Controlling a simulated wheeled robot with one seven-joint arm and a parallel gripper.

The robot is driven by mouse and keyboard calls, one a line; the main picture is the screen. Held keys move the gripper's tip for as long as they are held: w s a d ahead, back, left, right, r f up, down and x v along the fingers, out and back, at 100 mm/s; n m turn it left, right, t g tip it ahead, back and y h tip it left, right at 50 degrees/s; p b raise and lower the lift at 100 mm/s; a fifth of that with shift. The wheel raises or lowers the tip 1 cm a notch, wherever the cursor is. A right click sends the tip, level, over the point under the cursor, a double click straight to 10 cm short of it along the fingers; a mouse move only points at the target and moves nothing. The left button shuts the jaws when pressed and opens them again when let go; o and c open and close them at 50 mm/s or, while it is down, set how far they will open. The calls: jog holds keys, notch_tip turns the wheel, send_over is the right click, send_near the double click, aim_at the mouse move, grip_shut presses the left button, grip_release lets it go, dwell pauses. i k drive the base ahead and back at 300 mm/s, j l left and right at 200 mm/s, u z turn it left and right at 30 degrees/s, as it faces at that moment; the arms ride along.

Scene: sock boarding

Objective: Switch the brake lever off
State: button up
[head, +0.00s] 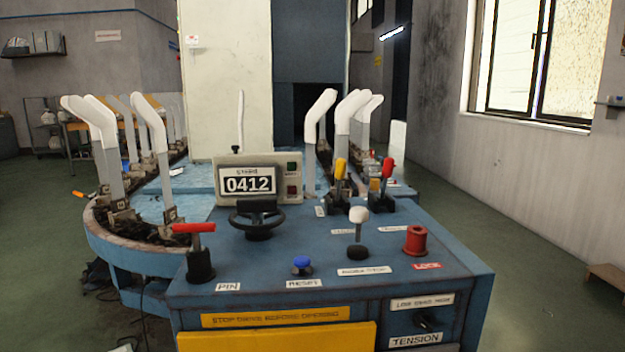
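Two levers stand at the back right of the blue control console (350,300). One has a yellow handle (340,169) and is nearly upright. The other has a red handle (387,168) and also stands nearly upright, leaning slightly. A lever with a white ball knob (358,214) stands in front of them. The small labels beside these levers are too blurred to read, so I cannot tell which is the brake lever. My gripper is not in view.
The console also bears a red T-handle (193,228) by the PIN label, a blue RESET button (302,263), a black handwheel (258,219), a red LOCK spool (415,240) and a counter box (260,178). White sock forms (160,125) stand behind. Open floor lies right.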

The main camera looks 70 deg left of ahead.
aim_at(388, 166)
jog(key=u, duration=2)
